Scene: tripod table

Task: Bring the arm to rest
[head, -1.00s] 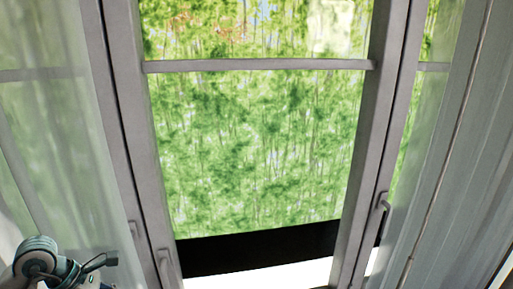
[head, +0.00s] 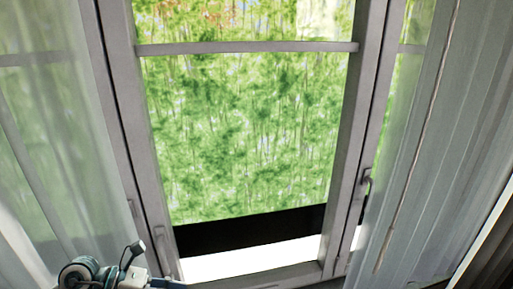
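Part of my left arm (head: 85,272) shows at the bottom left corner in the head view. I see a grey round joint, a pale block and a teal link that runs right along the lower edge. A small dark, bent part stands up from it. I cannot make out any gripper fingers on this arm. My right arm and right gripper are out of view. No table shows.
A grey-framed window (head: 245,140) with green foliage behind it fills the middle. Sheer curtains hang at the left (head: 55,150) and right (head: 440,150). Window handles show low on the frame. No free surface is visible.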

